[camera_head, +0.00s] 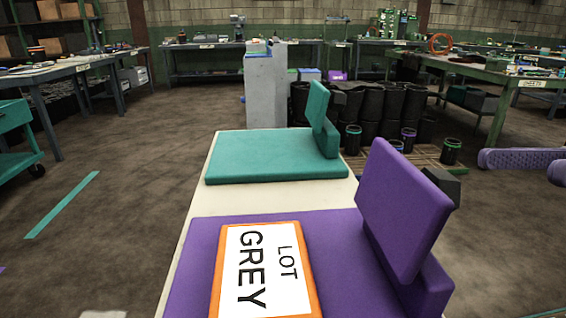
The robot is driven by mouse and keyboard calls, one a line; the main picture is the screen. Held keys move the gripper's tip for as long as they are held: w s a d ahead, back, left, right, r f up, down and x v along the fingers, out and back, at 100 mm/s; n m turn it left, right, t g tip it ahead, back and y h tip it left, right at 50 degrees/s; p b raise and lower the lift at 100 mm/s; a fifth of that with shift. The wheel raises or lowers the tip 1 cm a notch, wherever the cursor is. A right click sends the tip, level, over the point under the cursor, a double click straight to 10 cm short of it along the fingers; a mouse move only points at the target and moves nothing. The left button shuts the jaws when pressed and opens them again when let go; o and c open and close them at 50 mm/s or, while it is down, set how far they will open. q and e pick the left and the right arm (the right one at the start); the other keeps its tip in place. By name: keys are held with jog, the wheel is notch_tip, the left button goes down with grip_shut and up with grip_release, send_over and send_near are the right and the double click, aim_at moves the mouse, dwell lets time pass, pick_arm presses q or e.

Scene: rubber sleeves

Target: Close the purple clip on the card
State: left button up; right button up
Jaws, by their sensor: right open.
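The purple clip (400,215) is open at the front of the white table. Its flap stands raised and slightly tilted along the right side of its flat base. The card (265,272), white with an orange border and reading "LOT GREY", lies on the purple base, left of the flap. The base's lower edge is cut off by the picture. My right gripper (516,166), with purple textured fingers, is open and empty at the right edge, apart from the clip and to the right of its flap. My left gripper is out of view.
A teal clip (275,158), also with its flap up, lies behind on the white table (193,205). Black cylinders with coloured bands (451,151) stand beyond it. A grey cabinet (265,92) and workbenches line the back. The floor at left is mostly clear.

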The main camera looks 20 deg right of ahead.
aim_at(458, 187)
jog(key=shift+n+g, duration=0.7)
jog(key=shift+g, duration=0.1)
jog(key=a+p, duration=0.1)
jog(key=a, duration=0.2)
jog(key=a+p, duration=0.1)
jog(key=a, duration=0.2)
jog(key=a+p, duration=0.1)
jog(key=a, duration=0.2)
jog(key=shift+w+a, duration=0.15)
jog(key=shift+w, duration=0.1)
jog(key=shift+c, duration=1.3)
grip_shut()
